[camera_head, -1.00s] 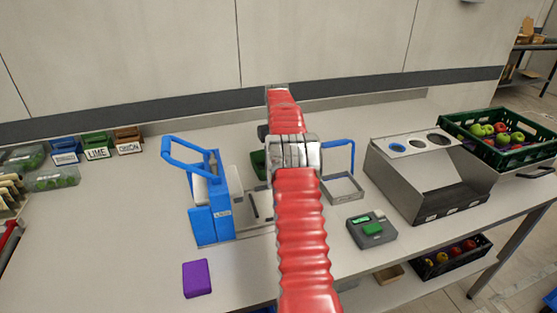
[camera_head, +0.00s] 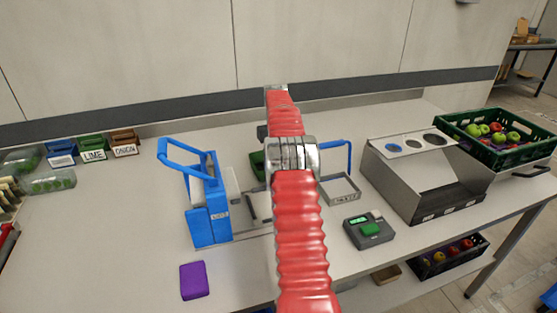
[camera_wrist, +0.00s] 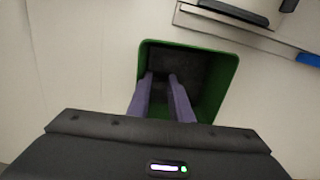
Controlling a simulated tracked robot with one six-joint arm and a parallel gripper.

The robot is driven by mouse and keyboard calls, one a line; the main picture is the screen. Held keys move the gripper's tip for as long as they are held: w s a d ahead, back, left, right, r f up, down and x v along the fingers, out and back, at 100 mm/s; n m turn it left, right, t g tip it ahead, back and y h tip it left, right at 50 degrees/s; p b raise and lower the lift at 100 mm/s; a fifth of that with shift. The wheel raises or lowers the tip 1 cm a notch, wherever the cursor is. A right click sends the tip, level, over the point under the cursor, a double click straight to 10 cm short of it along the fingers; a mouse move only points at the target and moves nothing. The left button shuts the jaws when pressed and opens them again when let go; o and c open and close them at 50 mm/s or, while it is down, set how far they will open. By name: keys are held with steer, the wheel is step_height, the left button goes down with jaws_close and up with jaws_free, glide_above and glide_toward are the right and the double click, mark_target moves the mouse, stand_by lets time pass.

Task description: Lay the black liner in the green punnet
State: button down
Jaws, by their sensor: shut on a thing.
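The green punnet (camera_wrist: 229,85) stands upright with its open top facing the wrist camera. In the head view a part of the green punnet (camera_head: 257,164) shows just left of my arm. The black liner (camera_wrist: 186,62) shows as a dark sheet inside the punnet's walls. My gripper (camera_wrist: 162,76) reaches over the punnet's near rim, its two purple-grey fingers down inside and shut on the liner. Whether the liner lies flat on the punnet's floor cannot be told. In the head view my arm hides the gripper.
A blue-handled device (camera_head: 207,210) stands left of the punnet, and a grey frame with a blue handle (camera_head: 341,190) to the right. A small scale (camera_head: 370,231) and a steel bin unit (camera_head: 425,180) stand further right. A purple block (camera_head: 194,280) lies front left.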

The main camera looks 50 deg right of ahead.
steer(key=c, duration=1.5)
jaws_free()
steer(key=shift+w+r, duration=0.15)
steer(key=shift+r, duration=3.3)
